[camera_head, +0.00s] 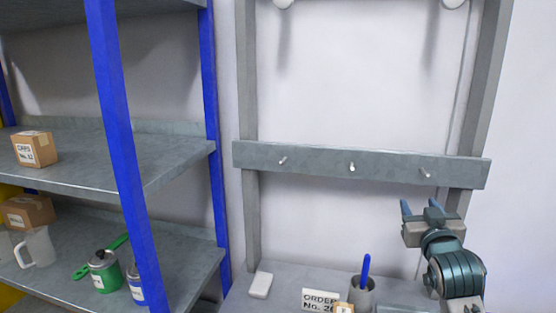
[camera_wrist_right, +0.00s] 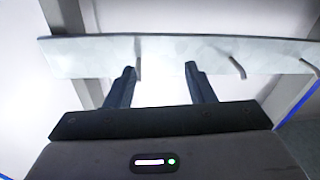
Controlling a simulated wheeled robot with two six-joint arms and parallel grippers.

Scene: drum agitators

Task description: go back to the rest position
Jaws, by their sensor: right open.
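My right gripper (camera_head: 421,208) is raised at the right of the head view, in front of the frame's right post and below the peg rail (camera_head: 330,163). Its two blue fingers are apart with nothing between them. In the right wrist view the open fingers (camera_wrist_right: 160,75) point toward the rail (camera_wrist_right: 90,57), which has bare pegs. I cannot tell the exact gap between the fingertips and the rail. My left gripper is in neither view.
A blue-posted shelf (camera_head: 175,165) at left holds boxes (camera_head: 35,148), a white pitcher (camera_head: 37,247) and a green can (camera_head: 104,270). The bench below the rail holds a white block (camera_head: 260,284), an order card (camera_head: 320,299) and a grey cup (camera_head: 361,294) with a blue stick.

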